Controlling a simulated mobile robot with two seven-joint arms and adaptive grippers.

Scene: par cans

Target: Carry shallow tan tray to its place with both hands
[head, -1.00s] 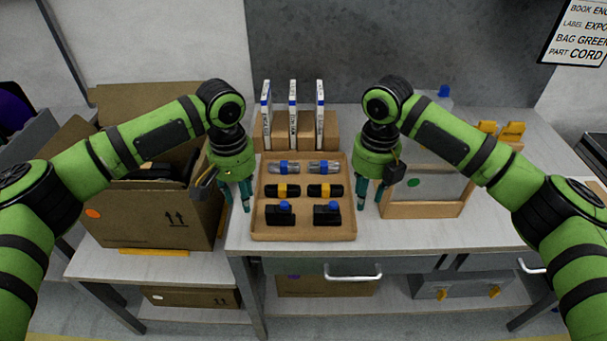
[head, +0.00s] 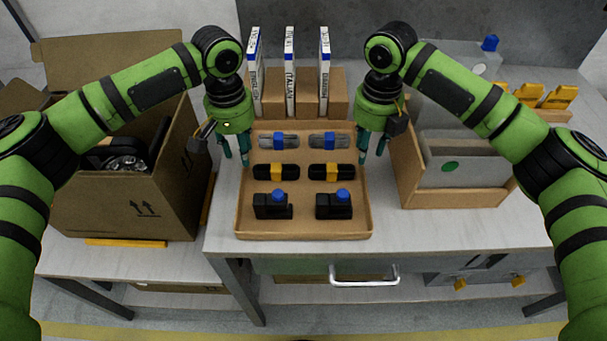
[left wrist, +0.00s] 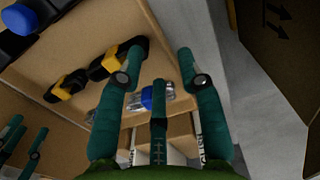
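The shallow tan tray (head: 303,229) lies on the grey bench. It holds two grey pieces with blue bands at the back (head: 277,141), two black pieces with yellow bands (head: 276,171) and two black blocks with blue knobs in front (head: 272,206). My left gripper (head: 235,150) is at the left rim towards the back, its fingers apart. My right gripper (head: 372,146) is at the right rim, fingers apart. I cannot tell whether either touches the rim.
A cardboard box (head: 135,190) stands on the left. White labelled upright pieces in a brown holder (head: 307,92) stand close behind the tray. A wooden-framed bin (head: 455,196) stands to the right. Bare bench shows between the tray and bin.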

